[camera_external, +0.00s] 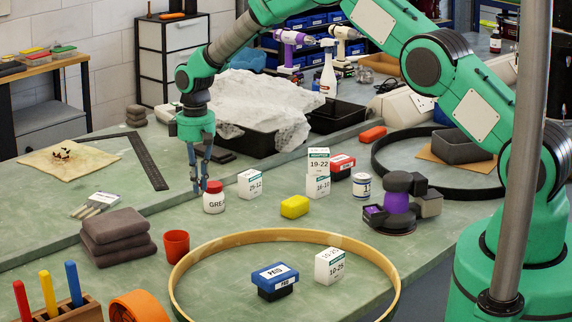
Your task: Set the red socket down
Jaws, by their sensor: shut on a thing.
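My gripper (202,188) points straight down at the bench, its fingers close together and low over the green top.
White boxes (250,184), a yellow block (295,206) and a purple-black tool (398,210) stand to the right. Folded grey cloths (115,236) and a wooden hoop (262,235) lie nearer. A black ruler (147,162) lies left.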

